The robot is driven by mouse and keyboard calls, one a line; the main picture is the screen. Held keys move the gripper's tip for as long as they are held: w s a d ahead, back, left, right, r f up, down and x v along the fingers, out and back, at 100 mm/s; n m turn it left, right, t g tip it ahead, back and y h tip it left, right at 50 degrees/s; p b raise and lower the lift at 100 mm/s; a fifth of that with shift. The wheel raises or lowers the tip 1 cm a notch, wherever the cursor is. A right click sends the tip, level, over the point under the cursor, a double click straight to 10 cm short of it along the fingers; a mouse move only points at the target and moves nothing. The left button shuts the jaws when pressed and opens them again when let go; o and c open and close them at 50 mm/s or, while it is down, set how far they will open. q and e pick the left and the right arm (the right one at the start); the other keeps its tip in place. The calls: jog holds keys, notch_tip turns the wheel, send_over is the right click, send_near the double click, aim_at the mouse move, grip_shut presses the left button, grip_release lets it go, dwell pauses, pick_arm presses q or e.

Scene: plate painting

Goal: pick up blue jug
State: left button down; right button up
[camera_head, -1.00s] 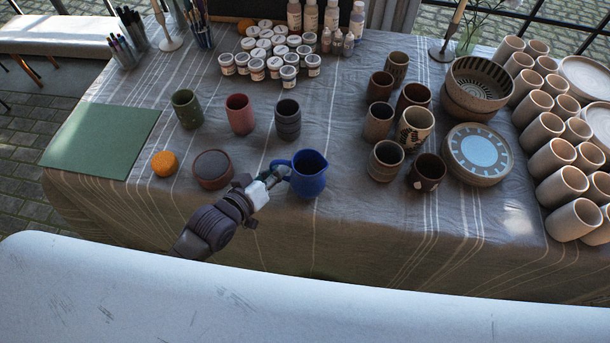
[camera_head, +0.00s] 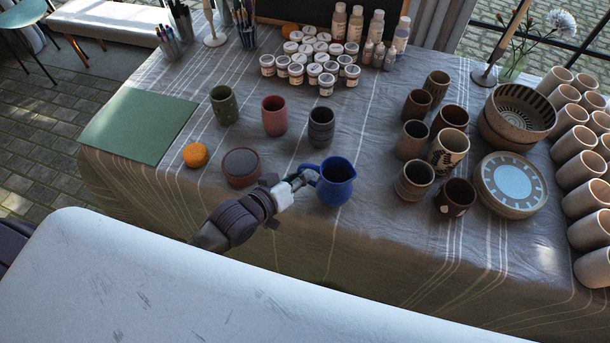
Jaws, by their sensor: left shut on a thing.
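The blue jug (camera_head: 336,184) stands upright near the front edge of the cloth-covered table (camera_head: 280,235), its handle toward the left. My left gripper (camera_head: 308,178) reaches in from the lower left and is shut on the jug's handle. The fingertips are small here and partly hidden by the handle. The jug looks to be on or just above the cloth; I cannot tell which. My right gripper is not in view.
Several brown cups, including a dark one (camera_head: 455,197), stand to the right. A green mat (camera_head: 138,125) lies at the left.

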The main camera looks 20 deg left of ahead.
aim_at(305, 167)
pick_arm(q)
jog(key=shift+r, duration=1.6)
jog(key=shift+d+r, duration=0.2)
jog(key=shift+r, duration=0.1)
jog(key=d+r, duration=0.1)
jog(key=d, duration=0.2)
jog(key=d+r, duration=0.4)
jog(key=d, duration=0.1)
jog(key=shift+w+d, duration=0.1)
jog(key=shift+d, duration=0.2)
jog(key=shift+d+r, duration=0.45)
jog(key=shift+d, duration=0.2)
jog(key=shift+d+r, duration=0.4)
jog(key=shift+d, duration=0.25)
